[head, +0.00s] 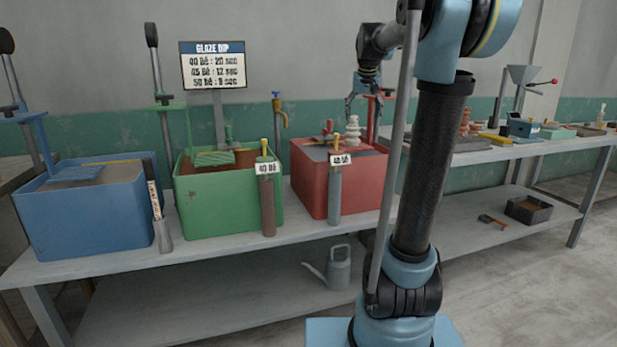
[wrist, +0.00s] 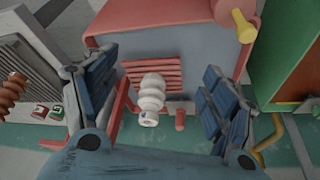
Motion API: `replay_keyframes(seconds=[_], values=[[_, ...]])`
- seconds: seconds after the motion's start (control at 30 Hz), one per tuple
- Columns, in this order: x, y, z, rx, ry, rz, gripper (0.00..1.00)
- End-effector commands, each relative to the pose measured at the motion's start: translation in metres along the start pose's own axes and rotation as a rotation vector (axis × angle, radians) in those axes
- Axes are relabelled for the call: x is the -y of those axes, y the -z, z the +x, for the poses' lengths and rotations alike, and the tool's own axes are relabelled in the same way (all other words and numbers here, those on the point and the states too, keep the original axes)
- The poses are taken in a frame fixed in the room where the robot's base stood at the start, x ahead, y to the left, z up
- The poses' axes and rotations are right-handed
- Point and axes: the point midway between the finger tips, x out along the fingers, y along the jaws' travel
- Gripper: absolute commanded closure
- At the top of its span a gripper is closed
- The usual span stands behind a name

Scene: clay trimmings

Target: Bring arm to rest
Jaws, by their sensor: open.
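My arm stands in the right half of the head view and reaches back to the red bin (head: 312,185). My gripper (head: 362,112) is open above the right back part of that bin. A white ribbed clay piece (head: 352,131) stands just below it, upright. In the wrist view the white piece (wrist: 151,93) shows between the two spread fingers of my gripper (wrist: 158,85), with space on both sides. It sits at the red slatted rack (wrist: 165,75); neither finger visibly touches it.
A green bin (head: 225,205) and a blue bin (head: 85,220) stand to the left on the bench. A glaze sign (head: 213,65), a brass tap (head: 279,112) and upright poles rise behind. A watering can (head: 338,268) is on the lower shelf. Small tools crowd the right table (head: 480,158).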

Motion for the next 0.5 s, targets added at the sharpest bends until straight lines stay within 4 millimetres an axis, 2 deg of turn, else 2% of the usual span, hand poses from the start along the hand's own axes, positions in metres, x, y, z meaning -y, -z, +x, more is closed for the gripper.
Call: replay_keyframes(seconds=[0.27, 0.37, 0.5], values=[[0.0, -0.053, 0.004, 0.02, 0.003, -0.011, 0.23], [-0.002, -0.081, 0.007, 0.03, 0.003, -0.016, 0.23], [-0.005, -0.135, 0.017, 0.051, 0.005, -0.025, 0.23]])
